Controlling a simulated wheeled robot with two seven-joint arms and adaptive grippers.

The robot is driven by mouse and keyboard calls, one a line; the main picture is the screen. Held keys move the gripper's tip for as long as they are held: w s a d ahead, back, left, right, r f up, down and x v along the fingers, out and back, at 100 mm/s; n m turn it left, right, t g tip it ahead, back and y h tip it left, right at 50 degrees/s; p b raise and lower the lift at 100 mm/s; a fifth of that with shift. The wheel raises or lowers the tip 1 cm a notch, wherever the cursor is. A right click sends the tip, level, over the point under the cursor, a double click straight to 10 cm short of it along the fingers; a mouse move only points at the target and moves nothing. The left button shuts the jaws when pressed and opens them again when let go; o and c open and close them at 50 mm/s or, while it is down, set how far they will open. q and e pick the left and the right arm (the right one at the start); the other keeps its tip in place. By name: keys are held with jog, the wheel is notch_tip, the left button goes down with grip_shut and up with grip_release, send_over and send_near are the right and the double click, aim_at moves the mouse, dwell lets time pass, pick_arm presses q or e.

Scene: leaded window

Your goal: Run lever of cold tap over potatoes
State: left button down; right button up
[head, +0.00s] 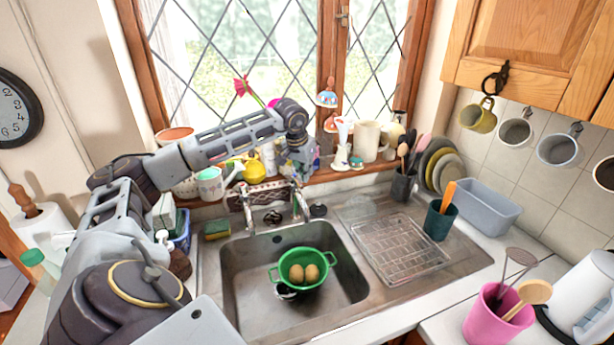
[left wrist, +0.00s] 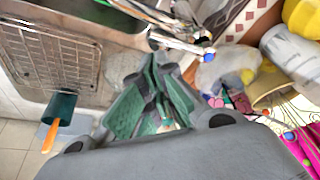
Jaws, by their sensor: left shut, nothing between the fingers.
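Two brown potatoes (head: 304,273) lie in a green colander (head: 276,276) inside the sink. The metal tap (head: 272,205) stands at the sink's back edge, and no running water can be made out. In the left wrist view, the tap (left wrist: 175,40) has a lever end with a blue mark (left wrist: 207,51) and a red mark near it. My left gripper (head: 302,168) is above and behind the tap's right side, near the sill. In the left wrist view its green-grey fingers (left wrist: 150,75) are shut and empty, close to the tap; contact cannot be told. My right gripper is not in view.
The sill behind holds a cream mug (head: 369,140), ornaments and a yellow watering can (head: 254,170). A wire rack (head: 398,250) lies on the drainer. A teal cup (head: 437,222) with an orange handle stands to its right. A sponge (head: 216,229) sits left of the tap.

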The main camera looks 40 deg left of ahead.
pick_arm(q)
jog(key=v, duration=1)
jog(key=shift+d+f, duration=0.1)
dwell(0.5)
